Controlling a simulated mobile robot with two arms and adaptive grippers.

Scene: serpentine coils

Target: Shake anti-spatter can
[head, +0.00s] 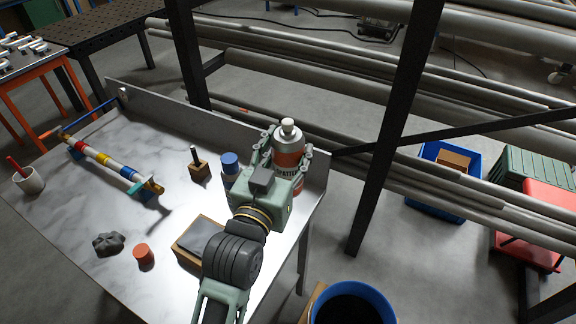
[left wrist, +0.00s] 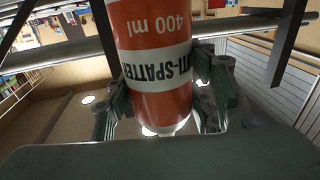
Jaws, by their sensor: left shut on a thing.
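The anti-spatter can (head: 288,140) is orange-red with a white band and a pale cap. My left gripper (head: 287,152) is shut around its body, one finger on each side, near the table's right end. The can stands roughly upright in the head view, cap up. Its lower part is partly hidden by the gripper, and I cannot tell whether its base touches the table. In the left wrist view the can (left wrist: 155,65) shows its lettering upside down, between the fingers (left wrist: 165,95). My right gripper is not in view.
The table (head: 75,215) has a raised back edge. On it are a blue-capped cylinder (head: 230,163) close to my gripper, a wooden block with a rod (head: 199,171), a banded bar (head: 104,160), a cup (head: 28,181) and a red cylinder (head: 143,256). A dark post (head: 395,125) stands right.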

